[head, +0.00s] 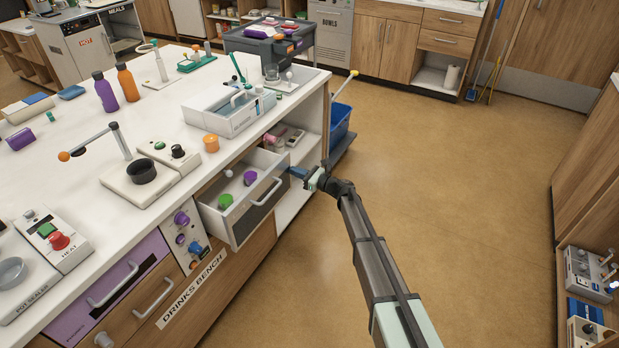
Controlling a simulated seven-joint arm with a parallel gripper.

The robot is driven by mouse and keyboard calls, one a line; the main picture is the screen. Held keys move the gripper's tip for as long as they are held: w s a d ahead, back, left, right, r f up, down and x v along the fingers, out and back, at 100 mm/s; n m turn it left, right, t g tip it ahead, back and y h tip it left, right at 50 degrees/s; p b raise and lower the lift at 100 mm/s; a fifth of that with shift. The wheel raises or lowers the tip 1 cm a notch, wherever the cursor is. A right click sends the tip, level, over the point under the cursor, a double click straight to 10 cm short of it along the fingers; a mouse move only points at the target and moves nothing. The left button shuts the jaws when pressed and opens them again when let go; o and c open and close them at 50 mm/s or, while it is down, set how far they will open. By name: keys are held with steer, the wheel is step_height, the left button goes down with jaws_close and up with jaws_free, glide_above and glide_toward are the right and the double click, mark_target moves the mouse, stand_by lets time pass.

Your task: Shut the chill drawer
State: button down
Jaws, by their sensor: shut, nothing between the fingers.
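A white drawer (243,222) with a grey front panel stands pulled out from the bench side. It appears to be the chill drawer, though I cannot read a label on it. Its pale bar handle (266,192) is on the front. Inside lie a purple round item (250,177), a green round item (225,200) and a small white one (228,173). My gripper (295,172) is shut and empty, just right of the drawer's far front corner, pointing left. I cannot tell whether it touches the drawer.
The bench top (75,180) holds a white-and-blue caddy (232,112) above the drawer and an orange knob-like item (211,144) near the edge. An open shelf (300,150) lies behind my gripper, with a blue bin (338,125) beyond. The floor (450,170) to the right is clear.

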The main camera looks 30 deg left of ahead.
steer(key=a, duration=0.8)
steer(key=shift+a, duration=0.35)
steer(key=shift+s+d, duration=1.4)
steer(key=shift+d, duration=5.55)
steer(key=a, duration=0.9)
steer(key=a+f, duration=0.1)
steer(key=a, duration=0.3)
steer(key=shift+a, duration=0.4)
